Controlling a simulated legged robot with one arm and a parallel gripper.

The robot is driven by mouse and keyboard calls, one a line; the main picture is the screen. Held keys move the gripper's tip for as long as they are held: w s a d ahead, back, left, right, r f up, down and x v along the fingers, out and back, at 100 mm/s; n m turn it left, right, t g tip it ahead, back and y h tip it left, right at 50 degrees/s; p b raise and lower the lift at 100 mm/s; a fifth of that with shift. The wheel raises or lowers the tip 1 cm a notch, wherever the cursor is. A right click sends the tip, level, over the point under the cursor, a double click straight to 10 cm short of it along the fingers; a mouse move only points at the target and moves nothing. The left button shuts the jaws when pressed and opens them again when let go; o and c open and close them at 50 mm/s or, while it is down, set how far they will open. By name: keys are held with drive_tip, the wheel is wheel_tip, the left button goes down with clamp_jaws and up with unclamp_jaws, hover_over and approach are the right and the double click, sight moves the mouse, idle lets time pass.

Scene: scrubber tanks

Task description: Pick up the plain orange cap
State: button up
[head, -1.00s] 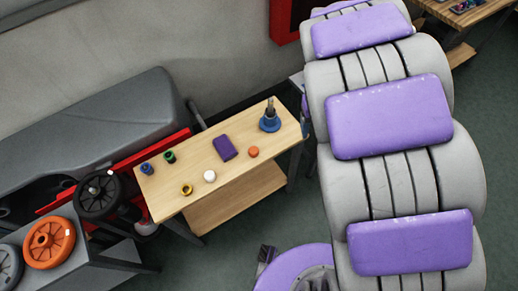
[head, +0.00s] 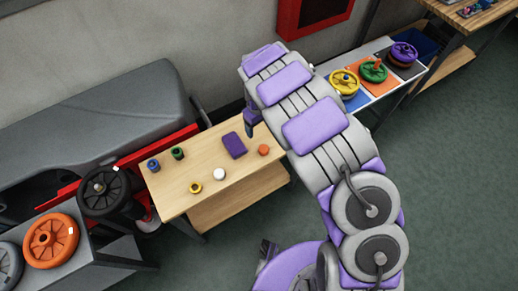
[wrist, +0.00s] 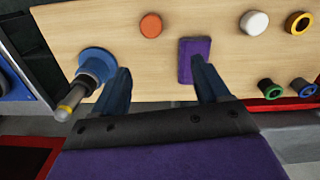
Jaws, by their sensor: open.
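The plain orange cap (head: 263,150) lies on the wooden table (head: 222,198) near its right end, beside the purple block (head: 234,145). In the wrist view the orange cap (wrist: 151,25) sits beyond my gripper (wrist: 165,75), above the gap between its two fingers. My gripper is open and empty, with its fingers apart. The right finger overlaps the lower edge of the purple block in the picture. In the head view my arm hides the table's far right corner and most of my gripper.
A blue-based peg (wrist: 97,66) stands close left of my left finger. A white cap (head: 219,174), a yellow ring (head: 196,188), a green cap (head: 178,153) and a blue cap (head: 153,165) are on the table. Wheels on a coloured rack (head: 376,75) stand behind my arm.

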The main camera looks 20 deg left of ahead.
drive_tip(key=b, duration=0.2)
approach(262, 148)
drive_tip(key=d+f, duration=0.2)
drive_tip(key=d, duration=0.2)
drive_tip(key=a+f, duration=0.4)
drive_tip(key=a, duration=0.1)
drive_tip(key=shift+f+b, duration=0.25)
drive_tip(key=shift+b, duration=0.1)
drive_tip(key=d+f, duration=0.1)
drive_tip(key=d+f+b, duration=0.1)
drive_tip(key=shift+w+d+f, duration=0.15)
drive_tip(key=shift+d, duration=0.5)
drive_tip(key=a, duration=0.2)
drive_tip(key=shift+a+f, duration=0.2)
drive_tip(key=shift+a, duration=0.2)
drive_tip(key=c, duration=0.5)
drive_tip(key=shift+c, duration=0.8)
drive_tip(key=shift+d, duration=0.35)
drive_tip(key=shift+c, duration=0.8)
drive_tip(key=shift+d+r, duration=0.3)
drive_tip(key=shift+d, duration=0.45)
drive_tip(key=shift+c, duration=1.4)
